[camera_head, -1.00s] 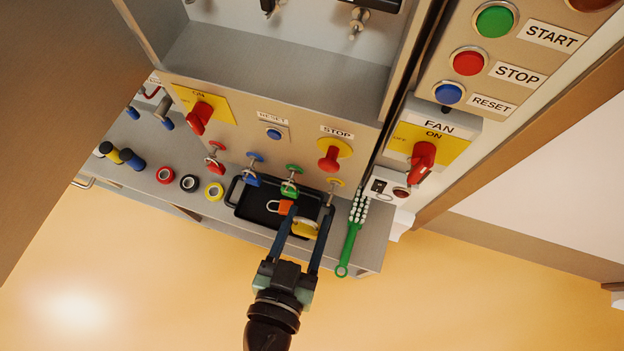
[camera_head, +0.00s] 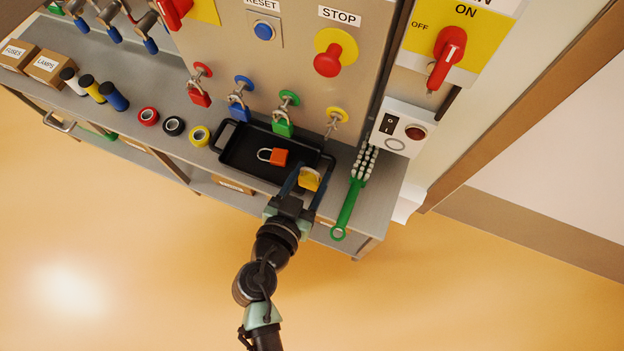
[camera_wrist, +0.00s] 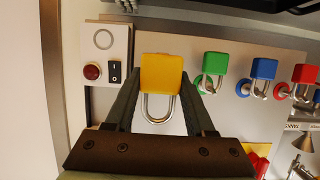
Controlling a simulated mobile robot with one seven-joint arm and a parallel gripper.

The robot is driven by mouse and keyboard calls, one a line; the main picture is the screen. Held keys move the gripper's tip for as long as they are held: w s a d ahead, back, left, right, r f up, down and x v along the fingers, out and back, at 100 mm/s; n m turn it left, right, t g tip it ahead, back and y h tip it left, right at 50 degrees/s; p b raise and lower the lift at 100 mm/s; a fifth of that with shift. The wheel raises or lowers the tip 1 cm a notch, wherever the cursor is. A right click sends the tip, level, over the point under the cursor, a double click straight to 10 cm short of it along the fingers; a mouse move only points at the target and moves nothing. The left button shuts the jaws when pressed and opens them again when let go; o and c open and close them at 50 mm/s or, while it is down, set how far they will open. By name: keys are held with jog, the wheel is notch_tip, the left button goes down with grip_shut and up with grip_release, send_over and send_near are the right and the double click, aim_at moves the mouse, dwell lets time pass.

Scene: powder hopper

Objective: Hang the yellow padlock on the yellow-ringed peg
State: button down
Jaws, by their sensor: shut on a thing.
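The yellow padlock (camera_head: 310,181) is held between the two fingers of my gripper (camera_head: 307,184), above the front right part of a black tray. In the wrist view the padlock (camera_wrist: 161,73) sits between the fingers of my gripper (camera_wrist: 159,90). Its steel shackle points down in that picture, the same way round as the hanging padlocks there. The yellow-ringed peg (camera_head: 337,115) sticks out of the panel at the right end of the peg row, bare. The padlock is apart from it, in front and lower in the head view. The peg is not visible in the wrist view.
Red (camera_head: 199,97), blue (camera_head: 238,109) and green (camera_head: 282,127) padlocks hang on pegs to the left. An orange padlock (camera_head: 280,157) lies in the black tray (camera_head: 232,150). A green brush (camera_head: 348,208) lies at right, below a switch box (camera_head: 399,128).

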jog(key=r+x, duration=0.1)
jog(key=x, duration=0.8)
jog(key=shift+w+d+r, duration=0.2)
jog(key=shift+w, duration=0.45)
dwell(0.4)
dwell(0.6)
jog(key=shift+c, duration=0.9)
grip_release()
jog(key=v, duration=1.3)
jog(key=shift+r, duration=0.1)
